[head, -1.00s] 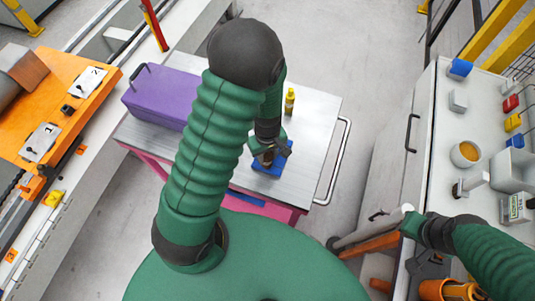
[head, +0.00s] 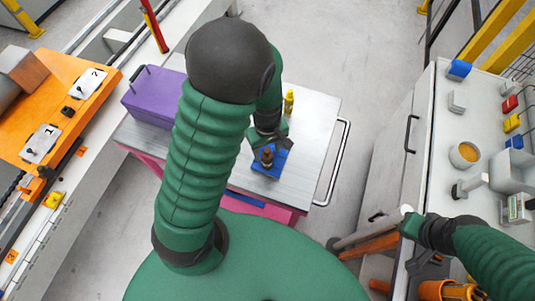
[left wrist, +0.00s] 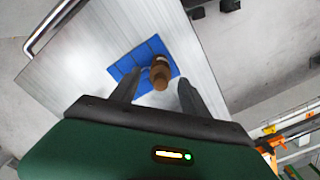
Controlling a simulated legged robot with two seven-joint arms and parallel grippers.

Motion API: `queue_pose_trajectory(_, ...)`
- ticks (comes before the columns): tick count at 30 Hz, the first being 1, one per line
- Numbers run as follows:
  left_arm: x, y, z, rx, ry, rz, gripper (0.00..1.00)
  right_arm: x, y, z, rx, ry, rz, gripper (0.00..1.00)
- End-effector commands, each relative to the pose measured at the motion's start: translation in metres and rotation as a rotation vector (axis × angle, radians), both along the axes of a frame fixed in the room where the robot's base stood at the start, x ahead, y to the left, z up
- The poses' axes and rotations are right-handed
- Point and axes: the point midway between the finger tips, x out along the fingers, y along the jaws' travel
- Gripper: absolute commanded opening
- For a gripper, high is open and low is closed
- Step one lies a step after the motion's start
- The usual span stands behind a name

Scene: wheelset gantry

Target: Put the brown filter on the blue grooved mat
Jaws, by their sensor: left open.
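The brown filter (head: 267,157) stands on the blue grooved mat (head: 276,170) on the metal-topped cart. In the left wrist view, the filter (left wrist: 160,73) appears upright near the lower part of the mat (left wrist: 150,48). My left gripper (head: 270,137) is just behind the filter in the head view. Its fingers (left wrist: 158,92) are spread, with a gap on each side of the filter, and hold nothing. My right gripper (head: 408,220) is at the grey cabinet's near edge, far from the mat; its jaws are too small to read.
A purple box (head: 152,95) and a yellow bottle (head: 289,101) stand on the cart top (head: 315,130). A rail handle (head: 337,165) runs along its right side. The grey cabinet (head: 447,130) at right carries a bowl (head: 465,154) and several small parts.

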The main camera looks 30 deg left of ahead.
Motion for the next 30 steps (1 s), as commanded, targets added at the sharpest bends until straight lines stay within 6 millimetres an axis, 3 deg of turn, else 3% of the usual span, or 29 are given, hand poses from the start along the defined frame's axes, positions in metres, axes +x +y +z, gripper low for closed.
queue_pose_trajectory(1,0.002,-0.001,0.016,-0.001,-0.007,-0.003,0.54,0.0,0.0,0.002,0.0,0.0,0.0,0.0)
queue_pose_trajectory(4,0.001,-0.001,0.04,0.0,-0.004,-0.003,0.54,0.0,0.0,0.004,0.0,0.0,0.0,0.0)
queue_pose_trajectory(11,-0.002,-0.003,0.068,-0.003,-0.011,-0.052,0.54,0.0,0.0,0.005,0.0,0.0,0.0,0.0)
queue_pose_trajectory(18,-0.03,-0.036,0.089,0.077,-0.182,-0.843,0.54,0.0,0.0,0.005,0.0,0.0,0.0,0.0)
queue_pose_trajectory(21,-0.034,-0.041,0.092,0.116,-0.21,-1.008,0.54,0.0,0.0,0.005,0.0,0.0,0.0,0.0)
queue_pose_trajectory(28,-0.033,-0.041,0.09,0.118,-0.21,-1.022,0.54,0.0,0.0,0.003,0.0,0.0,0.0,0.0)
queue_pose_trajectory(30,-0.033,-0.041,0.077,0.117,-0.209,-1.021,0.54,0.0,0.0,-0.009,0.0,0.0,0.0,0.0)
